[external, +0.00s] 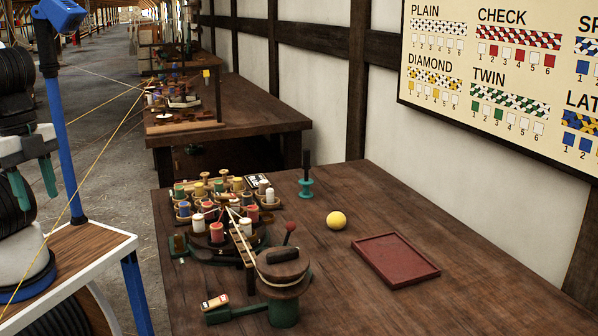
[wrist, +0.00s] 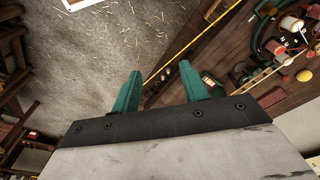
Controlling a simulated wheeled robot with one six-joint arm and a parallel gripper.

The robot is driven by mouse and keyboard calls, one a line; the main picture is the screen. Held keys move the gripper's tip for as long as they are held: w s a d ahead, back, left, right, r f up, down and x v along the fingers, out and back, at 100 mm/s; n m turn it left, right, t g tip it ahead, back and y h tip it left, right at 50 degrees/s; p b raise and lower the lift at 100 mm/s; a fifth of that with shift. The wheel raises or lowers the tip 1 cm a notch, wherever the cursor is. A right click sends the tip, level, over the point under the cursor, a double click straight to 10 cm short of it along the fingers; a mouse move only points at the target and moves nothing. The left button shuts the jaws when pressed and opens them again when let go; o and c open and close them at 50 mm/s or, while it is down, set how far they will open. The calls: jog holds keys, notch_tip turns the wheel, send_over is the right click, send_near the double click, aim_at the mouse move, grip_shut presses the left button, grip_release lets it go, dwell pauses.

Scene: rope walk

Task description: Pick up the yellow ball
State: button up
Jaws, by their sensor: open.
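The yellow ball (external: 337,220) rests on the bare wooden table (external: 480,300), between the braiding machine and a shallow red tray. In the wrist view the ball (wrist: 304,76) shows small near the right edge. My gripper (external: 30,190) is at the far left of the external view, well away from the ball and off the table. Its two green fingers (wrist: 157,88) are apart in the wrist view, with nothing between them.
The red tray (external: 396,260) lies right of the ball. A small green stand with a dark post (external: 306,182) is behind it. The braiding machine (external: 280,265) with several bobbins (external: 217,232) fills the table's left. A blue-post frame (external: 66,130) with strung yellow lines stands near my arm.

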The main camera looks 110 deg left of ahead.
jog(key=o, duration=0.6)
